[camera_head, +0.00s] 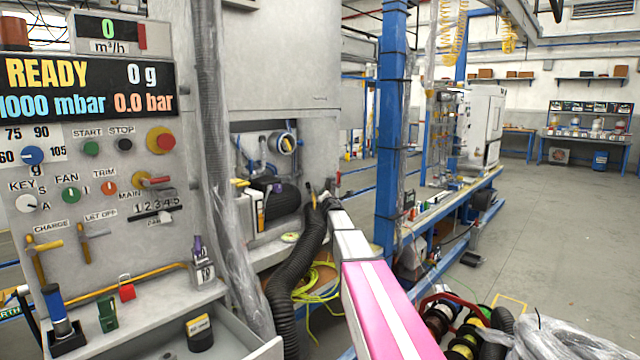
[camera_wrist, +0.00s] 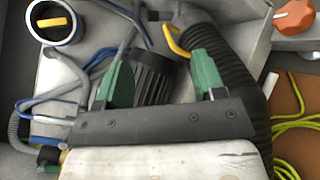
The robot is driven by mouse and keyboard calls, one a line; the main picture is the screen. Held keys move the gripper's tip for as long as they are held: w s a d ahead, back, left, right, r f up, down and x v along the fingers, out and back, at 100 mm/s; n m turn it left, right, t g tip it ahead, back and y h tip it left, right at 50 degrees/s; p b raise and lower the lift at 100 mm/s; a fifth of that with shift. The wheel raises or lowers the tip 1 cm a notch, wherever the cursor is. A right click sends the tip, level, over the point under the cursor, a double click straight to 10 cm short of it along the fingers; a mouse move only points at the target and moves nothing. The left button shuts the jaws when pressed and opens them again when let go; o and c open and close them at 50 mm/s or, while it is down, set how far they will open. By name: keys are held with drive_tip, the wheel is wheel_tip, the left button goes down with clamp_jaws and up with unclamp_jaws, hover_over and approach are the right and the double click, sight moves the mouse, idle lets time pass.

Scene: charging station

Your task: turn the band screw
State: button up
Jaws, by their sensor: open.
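My gripper (camera_wrist: 161,62) is open, with its two green fingers apart and nothing held between them. A black ribbed cylinder (camera_wrist: 155,78) lies beyond and between the fingers. A black corrugated hose (camera_wrist: 238,70) passes behind the right finger. A small yellow bent piece (camera_wrist: 176,42) stands at the hose's upper end, near the right fingertip and apart from it; I cannot tell whether it is the band screw. In the head view my gripper (camera_head: 324,200) is at the machine's recess, small and partly hidden beside the hose (camera_head: 303,262).
An orange knob (camera_wrist: 296,16) is at the upper right of the wrist view. A round port with a yellow bar (camera_wrist: 53,22) is at the upper left, with blue and grey tubes nearby. The control panel (camera_head: 85,170) stands left; a blue post (camera_head: 392,120) stands right of the recess.

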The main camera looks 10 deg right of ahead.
drive_tip(key=w+a+r+t+y, duration=0.4)
drive_tip(key=w+r, duration=0.3)
drive_tip(key=w, duration=0.6)
drive_tip(key=m+t, duration=0.2)
drive_tip(key=t, duration=0.2)
approach(302, 143)
drive_tip(key=w, duration=0.1)
drive_tip(key=shift+h, duration=0.3)
drive_tip(key=x, duration=1)
drive_tip(key=shift+w+f, duration=0.1)
drive_tip(key=shift+w, duration=0.35)
drive_tip(key=c, duration=0.9)
